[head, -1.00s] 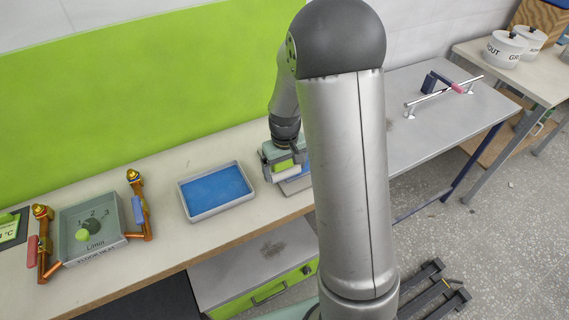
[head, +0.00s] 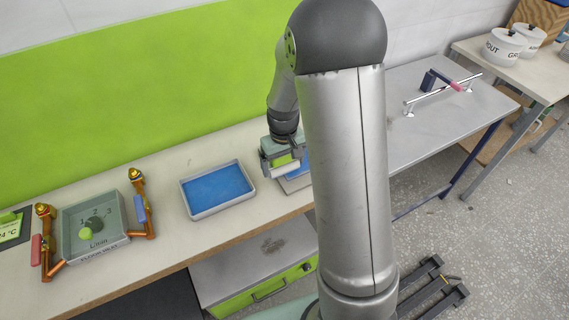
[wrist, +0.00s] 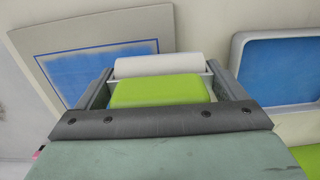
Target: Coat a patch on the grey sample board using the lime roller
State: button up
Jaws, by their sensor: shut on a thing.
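My gripper (wrist: 160,84) is shut on the lime roller, which has a lime green body (wrist: 160,91) and a pale roller cylinder (wrist: 158,65) ahead of it. In the head view my gripper (head: 282,157) is just left of my arm link. The grey sample board (wrist: 42,38) lies at the upper left in the wrist view, with a patch of blue paint (wrist: 76,68) on it. The board (head: 293,187) is partly hidden by my arm in the head view. I cannot tell whether the roller touches the board.
A shallow tray with blue paint (head: 183,191) stands left of my gripper, and also at the right in the wrist view (wrist: 237,62). A grey box with a dial (head: 65,251) and orange pipes is further left. A rail (head: 440,95) is on the right table.

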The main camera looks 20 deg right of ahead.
jog(key=shift+d+r, duration=0.25)
jog(key=shift+r, duration=0.45)
jog(key=shift+r+p, duration=1.7)
jog(key=shift+r, duration=0.8)
